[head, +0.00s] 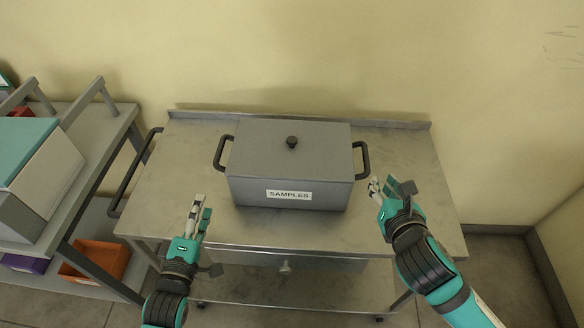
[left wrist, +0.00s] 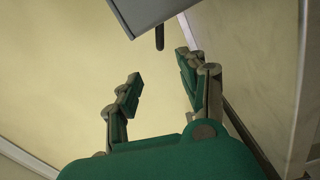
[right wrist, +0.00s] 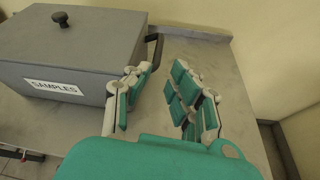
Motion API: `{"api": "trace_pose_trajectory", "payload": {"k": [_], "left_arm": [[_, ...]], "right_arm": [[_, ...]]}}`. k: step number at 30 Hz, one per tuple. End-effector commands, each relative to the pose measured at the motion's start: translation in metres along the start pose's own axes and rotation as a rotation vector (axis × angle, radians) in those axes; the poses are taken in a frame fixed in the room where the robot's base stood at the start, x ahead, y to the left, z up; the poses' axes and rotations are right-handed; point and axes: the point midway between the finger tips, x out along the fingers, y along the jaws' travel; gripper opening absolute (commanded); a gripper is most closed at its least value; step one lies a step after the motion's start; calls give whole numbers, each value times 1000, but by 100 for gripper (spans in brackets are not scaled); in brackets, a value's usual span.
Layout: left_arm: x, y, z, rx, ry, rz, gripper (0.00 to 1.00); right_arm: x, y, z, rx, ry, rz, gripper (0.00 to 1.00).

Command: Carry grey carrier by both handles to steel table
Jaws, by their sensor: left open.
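The grey carrier (head: 290,165), a lidded box with a black knob and a SAMPLES label, rests on the steel table (head: 400,215). Its left handle (head: 222,153) and right handle (head: 361,160) stick out at the sides, clear of both grippers. My left gripper (head: 200,204) is open and empty, in front and left of the carrier; its wrist view shows a carrier corner (left wrist: 145,8) and dark handle (left wrist: 160,38). My right gripper (head: 391,184) is open and empty, right of and nearer than the right handle, which its wrist view also shows (right wrist: 154,50).
The steel table has a raised back rim (head: 300,117), a side push bar (head: 134,172), a drawer (head: 310,262) and a lower shelf. At left, a grey shelf unit (head: 95,125) holds a teal-and-white box (head: 45,185) and an orange bin (head: 95,262). Walls stand behind and at right.

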Motion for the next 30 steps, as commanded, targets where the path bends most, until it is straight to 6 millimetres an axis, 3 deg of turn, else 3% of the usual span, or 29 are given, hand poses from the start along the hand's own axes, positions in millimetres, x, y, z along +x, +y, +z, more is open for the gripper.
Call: {"api": "trace_pose_trajectory", "payload": {"k": [21, 30], "left_arm": [[135, 1, 0, 0, 1, 2, 42], [165, 1, 0, 2, 0, 1, 42]], "right_arm": [[134, 0, 0, 5, 1, -1, 21], [164, 0, 0, 3, 0, -1, 21]]}}
